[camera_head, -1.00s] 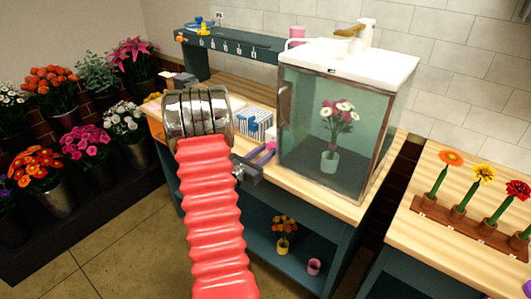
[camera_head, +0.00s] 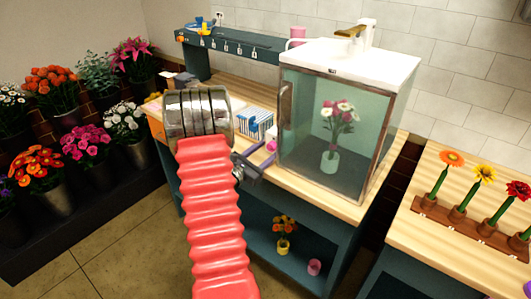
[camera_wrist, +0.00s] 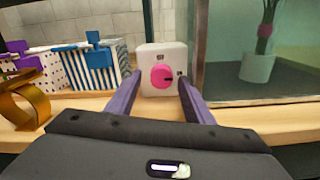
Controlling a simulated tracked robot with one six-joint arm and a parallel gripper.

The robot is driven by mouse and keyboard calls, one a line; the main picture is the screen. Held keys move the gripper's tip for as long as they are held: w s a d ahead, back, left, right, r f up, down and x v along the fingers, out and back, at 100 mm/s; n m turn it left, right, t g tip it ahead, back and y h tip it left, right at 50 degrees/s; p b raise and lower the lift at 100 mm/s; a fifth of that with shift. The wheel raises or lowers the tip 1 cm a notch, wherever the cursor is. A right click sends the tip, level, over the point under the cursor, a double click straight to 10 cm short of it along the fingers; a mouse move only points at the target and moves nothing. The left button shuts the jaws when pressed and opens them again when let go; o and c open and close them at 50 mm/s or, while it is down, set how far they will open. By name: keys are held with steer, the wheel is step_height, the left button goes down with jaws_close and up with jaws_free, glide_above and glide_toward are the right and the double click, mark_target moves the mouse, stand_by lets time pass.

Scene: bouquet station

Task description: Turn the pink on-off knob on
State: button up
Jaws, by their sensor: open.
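The pink knob (camera_wrist: 162,76) sits on the front of a small white box (camera_wrist: 150,55), straight ahead in the wrist view. A short dark mark shows on the right part of the knob, and small dark labels sit above and to its right. My gripper (camera_wrist: 160,80) is open; its two purple fingers stand either side of the knob in the picture, and I cannot tell whether they touch it. In the head view, my gripper (camera_head: 258,159) is at the front of the bench, left of the glass cabinet.
The glass cabinet (camera_head: 306,150) with a vase inside stands close on the right. Blue-striped and dotted boxes (camera_wrist: 90,65) and a gold ring-shaped object (camera_wrist: 20,105) are on the left. A flower rack (camera_head: 470,226) is on the right table.

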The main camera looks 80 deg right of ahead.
steer(key=v, duration=1.3)
steer(key=shift+w+a, duration=0.2)
steer(key=shift+a, duration=0.15)
stand_by(0.4)
